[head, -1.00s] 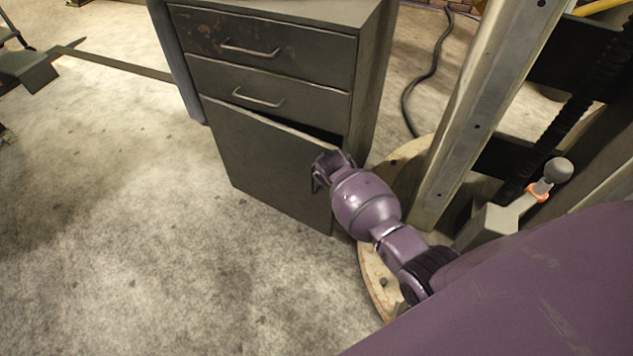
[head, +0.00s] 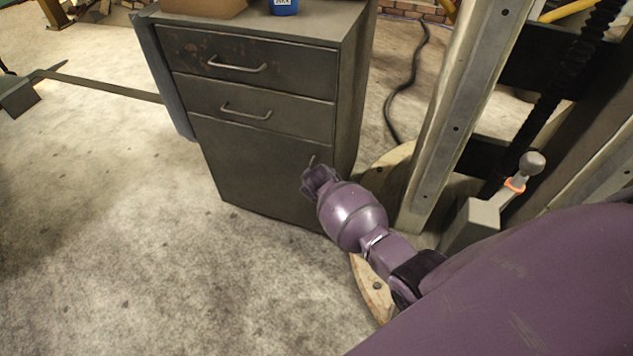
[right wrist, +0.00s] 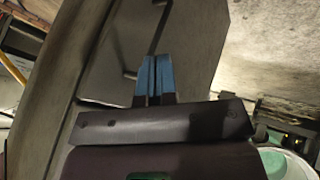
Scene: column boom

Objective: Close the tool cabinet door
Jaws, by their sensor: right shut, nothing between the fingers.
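The dark grey tool cabinet (head: 345,100) stands upright at the middle of the head view. Its lower door (head: 250,165) looks flush, or nearly flush, with the drawer fronts above; I see no clear gap at its top edge. The door's small handle (head: 312,160) shows near its right edge. My right gripper (head: 316,178) is in front of the door's right side, just below that handle. In the right wrist view its blue fingers (right wrist: 155,75) are shut together and empty, over the cabinet front. I cannot tell whether they touch it. My left gripper is out of view.
Two shut drawers, the upper one (head: 260,62) and the lower one (head: 255,108), sit above the door. A brown box (head: 205,7) and a blue container (head: 284,6) are on top. A metal column (head: 455,110) rises to the right.

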